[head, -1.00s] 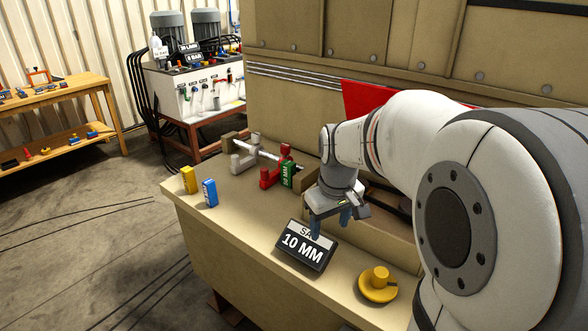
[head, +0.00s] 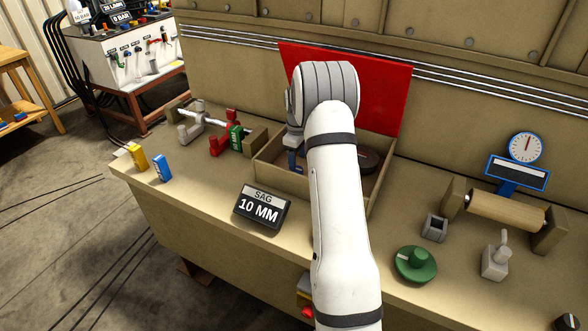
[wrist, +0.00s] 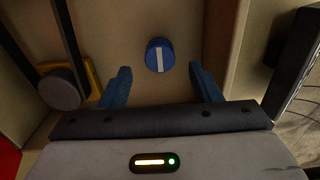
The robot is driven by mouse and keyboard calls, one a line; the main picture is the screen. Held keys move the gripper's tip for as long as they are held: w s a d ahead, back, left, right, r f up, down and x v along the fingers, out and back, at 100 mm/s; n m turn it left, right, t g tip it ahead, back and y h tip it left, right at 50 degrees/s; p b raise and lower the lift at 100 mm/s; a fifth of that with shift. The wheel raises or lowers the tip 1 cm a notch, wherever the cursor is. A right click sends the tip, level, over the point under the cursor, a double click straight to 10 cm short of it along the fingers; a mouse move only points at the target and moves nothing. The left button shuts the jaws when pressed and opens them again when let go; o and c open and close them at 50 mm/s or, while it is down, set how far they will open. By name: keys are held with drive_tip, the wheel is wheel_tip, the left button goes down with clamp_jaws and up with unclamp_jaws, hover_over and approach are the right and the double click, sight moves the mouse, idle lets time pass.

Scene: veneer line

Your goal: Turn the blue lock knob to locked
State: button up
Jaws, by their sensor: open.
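The blue lock knob (wrist: 159,55) is round with a white bar across its top. In the wrist view the bar runs nearly straight up and down. My gripper (wrist: 160,72) is open, with one blue finger on each side of the knob and the knob just beyond the fingertips; it looks untouched. In the head view my gripper (head: 294,158) reaches down into an open box (head: 268,175) with a raised red lid (head: 345,85). The knob is hidden there behind my arm and the box wall. I cannot read any lock marking.
A dark round part (head: 369,160) lies inside the box. In the wrist view a grey round cap (wrist: 60,88) is beside the left finger and a box wall (wrist: 228,50) near the right. A SAG 10 MM sign (head: 260,208) and green knob (head: 416,264) stand on the bench.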

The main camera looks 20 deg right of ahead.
sight(297, 169)
wheel_tip(297, 169, down, 6)
drive_tip(key=shift+r+p, duration=0.15)
drive_tip(key=shift+p, duration=0.45)
drive_tip(key=shift+c, duration=0.5)
